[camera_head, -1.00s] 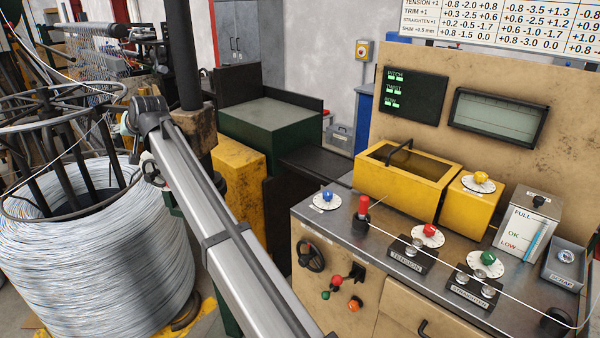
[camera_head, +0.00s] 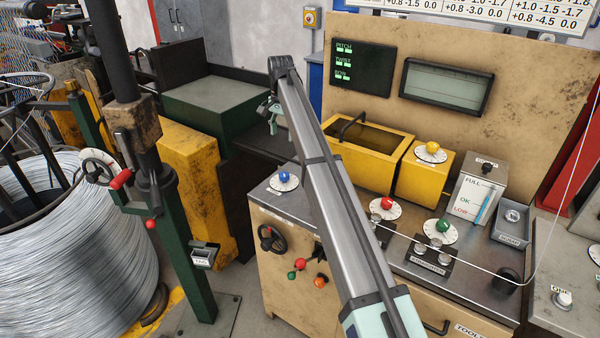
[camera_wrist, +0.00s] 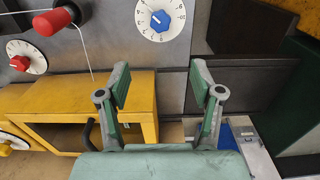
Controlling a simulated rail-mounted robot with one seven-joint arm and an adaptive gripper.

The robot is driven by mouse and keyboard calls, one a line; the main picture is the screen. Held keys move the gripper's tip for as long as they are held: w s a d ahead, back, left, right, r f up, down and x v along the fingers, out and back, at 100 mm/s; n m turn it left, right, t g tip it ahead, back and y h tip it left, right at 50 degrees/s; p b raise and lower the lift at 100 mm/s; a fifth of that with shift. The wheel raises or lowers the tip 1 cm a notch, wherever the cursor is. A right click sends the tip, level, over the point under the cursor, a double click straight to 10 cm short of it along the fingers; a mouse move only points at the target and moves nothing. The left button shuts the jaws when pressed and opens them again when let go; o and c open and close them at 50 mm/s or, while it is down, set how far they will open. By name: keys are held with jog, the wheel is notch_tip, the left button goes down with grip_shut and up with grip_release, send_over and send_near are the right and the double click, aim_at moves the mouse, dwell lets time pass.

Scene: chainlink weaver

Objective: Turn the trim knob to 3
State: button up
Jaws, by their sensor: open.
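The dial knobs are blue, red, green and yellow; the small label by the blue one is too small to read, so I cannot tell which is trim. The blue knob (camera_head: 285,177) sits on a white numbered dial at the bench's left end; it shows at the top of the wrist view (camera_wrist: 160,20). The red knob (camera_head: 386,204) and green knob (camera_head: 442,226) sit further right. The yellow knob (camera_head: 432,148) is on a yellow box. My gripper (camera_head: 270,118) is open and empty above the bench's back left; its spread fingers show in the wrist view (camera_wrist: 160,88).
A yellow bin (camera_head: 368,165) with a black handle stands behind the dials. A red upright handle (camera_wrist: 55,18) stands near the blue dial in the wrist view. A thin wire crosses the bench. A green post (camera_head: 185,240) and a wire coil (camera_head: 70,240) are at left.

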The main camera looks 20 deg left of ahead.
aim_at(284, 174)
notch_tip(284, 174, down, 17)
jog(key=p, duration=0.5)
jog(key=shift+f, duration=0.1)
jog(key=shift+c, duration=0.3)
jog(key=c, duration=1.1)
